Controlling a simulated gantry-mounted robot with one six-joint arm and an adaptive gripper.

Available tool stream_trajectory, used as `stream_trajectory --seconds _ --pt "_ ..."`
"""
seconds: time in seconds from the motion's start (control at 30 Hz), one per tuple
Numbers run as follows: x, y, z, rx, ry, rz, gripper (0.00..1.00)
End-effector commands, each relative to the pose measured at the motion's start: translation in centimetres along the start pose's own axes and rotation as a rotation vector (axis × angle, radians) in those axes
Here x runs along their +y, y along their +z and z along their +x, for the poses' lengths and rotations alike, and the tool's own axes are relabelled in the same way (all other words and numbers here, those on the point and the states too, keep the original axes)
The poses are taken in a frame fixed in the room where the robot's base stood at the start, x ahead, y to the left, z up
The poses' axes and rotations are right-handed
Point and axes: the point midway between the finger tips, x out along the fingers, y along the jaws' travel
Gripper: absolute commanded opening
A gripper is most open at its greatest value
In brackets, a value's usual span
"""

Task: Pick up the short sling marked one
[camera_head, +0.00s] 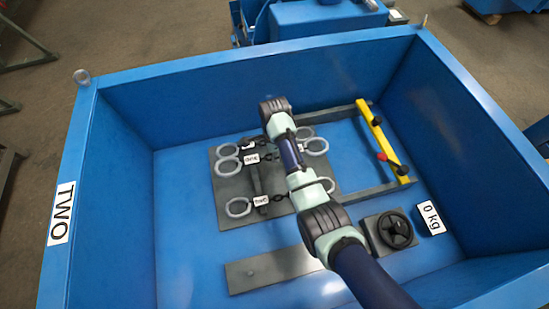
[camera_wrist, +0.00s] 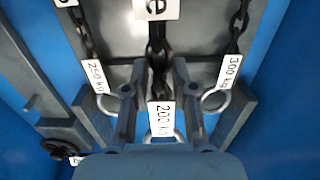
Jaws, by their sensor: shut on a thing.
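Three slings of dark chain with silver end rings lie on a grey plate on the blue bin's floor. In the head view, one sling carries a white tag that reads like "one" (camera_head: 251,159). Another carries a "TWO" tag (camera_head: 261,201). The tag of the farthest is hard to read. In the wrist view, my gripper (camera_wrist: 160,76) is shut on the middle chain (camera_wrist: 156,48), which has a "200 kg" tag (camera_wrist: 162,118) and a larger tag ending in "e" (camera_wrist: 156,9). I cannot read that whole word. My arm hides the gripper in the head view.
In the wrist view, chains tagged "250 kg" (camera_wrist: 95,75) and "300 kg" (camera_wrist: 229,72) flank the fingers closely. A yellow bar (camera_head: 379,135) and black handwheel (camera_head: 395,230) stand at right. The blue bin's walls (camera_head: 72,180) surround everything.

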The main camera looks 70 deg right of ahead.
Motion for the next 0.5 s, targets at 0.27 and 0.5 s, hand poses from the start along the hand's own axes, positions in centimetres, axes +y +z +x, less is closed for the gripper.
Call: stream_trajectory --seconds 0.27,0.5 --pt "-0.1 0.0 -8.1 0.0 -0.004 0.0 0.0" --pt "-0.1 0.0 -10.4 0.0 -0.003 0.0 0.0"
